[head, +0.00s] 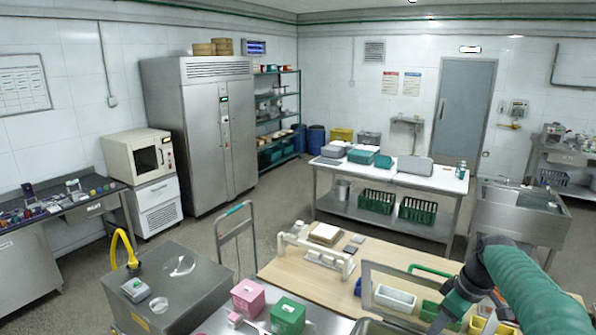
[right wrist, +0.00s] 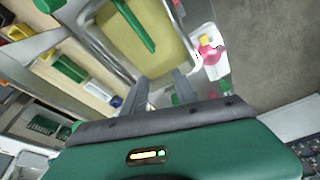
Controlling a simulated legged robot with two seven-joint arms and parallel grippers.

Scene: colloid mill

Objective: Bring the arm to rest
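My right arm (head: 515,275), green with dark grey joints, enters the head view at the lower right. It bends over the right end of the wooden-topped table, with its forearm pointing down. In the right wrist view my right gripper (right wrist: 161,88) has two grey fingers standing apart with nothing between them. A yellow-beige tray (right wrist: 165,55) with a green strip lies beyond the fingertips. My left arm and gripper are not in the head view.
The wooden table (head: 310,285) holds a white rack (head: 315,255) and a white bin (head: 395,297). A pink box (head: 248,297) and a green box (head: 288,315) stand at the front. A steel machine with a yellow hose (head: 122,245) is at left. Open floor lies behind.

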